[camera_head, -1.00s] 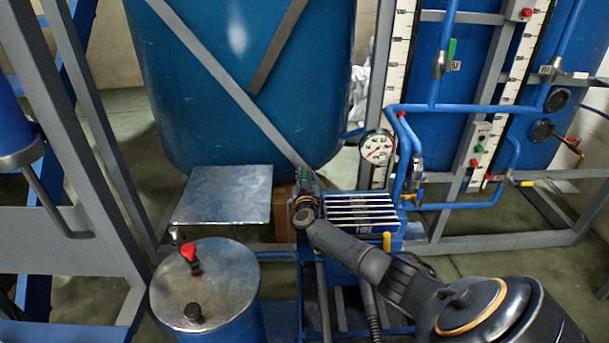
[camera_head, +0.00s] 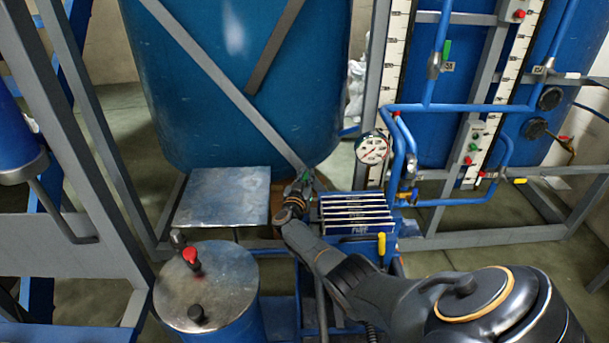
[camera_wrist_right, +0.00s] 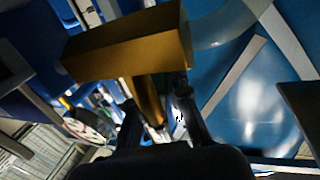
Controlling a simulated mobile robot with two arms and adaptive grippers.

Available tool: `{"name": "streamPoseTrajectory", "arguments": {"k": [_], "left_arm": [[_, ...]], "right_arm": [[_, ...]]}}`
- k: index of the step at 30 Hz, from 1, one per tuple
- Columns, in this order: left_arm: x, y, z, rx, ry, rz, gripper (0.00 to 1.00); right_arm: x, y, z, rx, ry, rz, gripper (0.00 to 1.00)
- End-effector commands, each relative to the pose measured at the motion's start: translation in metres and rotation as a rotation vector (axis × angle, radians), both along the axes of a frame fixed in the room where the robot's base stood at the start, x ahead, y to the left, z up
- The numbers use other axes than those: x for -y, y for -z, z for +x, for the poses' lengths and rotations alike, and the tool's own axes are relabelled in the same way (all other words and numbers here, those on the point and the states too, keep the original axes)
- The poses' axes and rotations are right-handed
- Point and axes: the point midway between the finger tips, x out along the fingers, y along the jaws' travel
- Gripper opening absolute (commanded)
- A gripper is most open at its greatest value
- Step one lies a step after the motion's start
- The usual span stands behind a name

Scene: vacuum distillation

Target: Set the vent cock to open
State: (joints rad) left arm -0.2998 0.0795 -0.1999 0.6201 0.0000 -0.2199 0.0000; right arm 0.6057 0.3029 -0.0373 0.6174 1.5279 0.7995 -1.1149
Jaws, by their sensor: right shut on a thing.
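My right gripper (camera_head: 303,185) is in front of the big blue tank, just above and left of the stack of white-edged plates. A small green part shows at its fingertips in the head view. In the right wrist view a brass-coloured block with a stem (camera_wrist_right: 130,45), which I take to be the vent cock, fills the upper middle. The two dark fingers of the right gripper (camera_wrist_right: 165,115) are shut on its stem side. The cock's exact angle is hard to read, as the gripper hides part of it. My left gripper is out of view.
The blue tank (camera_head: 235,80) stands behind, with grey diagonal braces. A round gauge (camera_head: 372,149) and blue pipes are to the right. A metal plate (camera_head: 222,195) and a blue drum with a red-handled valve (camera_head: 191,256) are to the left. The plate stack (camera_head: 357,213) is close by.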

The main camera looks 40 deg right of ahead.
Motion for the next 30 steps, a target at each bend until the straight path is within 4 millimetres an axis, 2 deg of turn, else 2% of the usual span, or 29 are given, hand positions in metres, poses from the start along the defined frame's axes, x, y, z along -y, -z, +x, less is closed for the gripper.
{"name": "streamPoseTrajectory", "arguments": {"k": [5,6,9,20,30], "left_arm": [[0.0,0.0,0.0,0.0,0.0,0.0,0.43],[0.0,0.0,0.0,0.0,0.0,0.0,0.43],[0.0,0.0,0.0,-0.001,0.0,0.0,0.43],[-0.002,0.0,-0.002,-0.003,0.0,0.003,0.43],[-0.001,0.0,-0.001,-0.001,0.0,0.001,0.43]], "right_arm": [[0.002,-0.005,0.001,0.005,-0.001,-0.006,0.0],[0.001,-0.005,0.001,0.005,-0.001,-0.006,0.18],[0.001,-0.004,0.001,0.004,-0.001,-0.006,0.38],[-0.002,0.0,0.0,0.001,-0.004,-0.002,0.4],[-0.028,0.001,-0.017,0.001,-0.006,0.001,0.4]]}}
